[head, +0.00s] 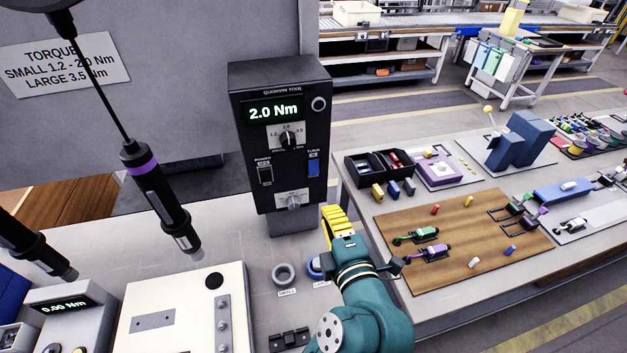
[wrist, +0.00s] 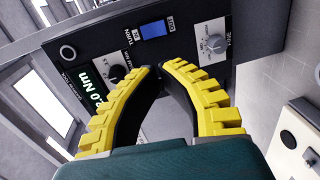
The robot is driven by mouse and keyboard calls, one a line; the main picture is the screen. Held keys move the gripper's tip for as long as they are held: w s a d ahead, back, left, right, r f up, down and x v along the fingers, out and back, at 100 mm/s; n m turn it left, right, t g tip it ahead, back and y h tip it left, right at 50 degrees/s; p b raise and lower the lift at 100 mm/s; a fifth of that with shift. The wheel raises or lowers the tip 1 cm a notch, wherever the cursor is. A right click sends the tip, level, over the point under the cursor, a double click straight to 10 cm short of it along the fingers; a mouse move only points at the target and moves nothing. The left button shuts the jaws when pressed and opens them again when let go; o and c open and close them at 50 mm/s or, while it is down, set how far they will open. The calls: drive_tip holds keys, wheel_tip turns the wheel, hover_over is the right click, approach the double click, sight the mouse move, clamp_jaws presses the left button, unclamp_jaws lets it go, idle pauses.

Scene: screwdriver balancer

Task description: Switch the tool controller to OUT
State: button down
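The tool controller (head: 279,135) is a dark upright box with a lit green 2.0 Nm display. Its blue TURN rocker (head: 314,168) is on the right of the front face, with an IN label above it. The blue rocker also shows at the top of the wrist view (wrist: 154,30), lying sideways, with a small label at its right end that looks like OUT. I cannot tell which side is pressed. My gripper (head: 335,213), with yellow ridged fingers, is below and right of the rocker, apart from it. In the wrist view its fingertips (wrist: 162,70) come together with nothing held.
A power rocker (head: 265,175), a torque knob (head: 287,139) and a lower knob (head: 293,202) share the controller face. A hanging screwdriver (head: 160,200) is at the left. Rings (head: 284,274) lie on the bench below. A board (head: 460,245) with small tools is at the right.

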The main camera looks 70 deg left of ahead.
sight(311, 171)
drive_tip(key=a, duration=0.4)
drive_tip(key=w+a+f, duration=0.1)
drive_tip(key=a, duration=0.4)
drive_tip(key=w+a, duration=0.1)
drive_tip(key=a, duration=0.3)
drive_tip(key=shift+w+a+f+p, duration=0.15)
drive_tip(key=shift+a+f+p, duration=0.2)
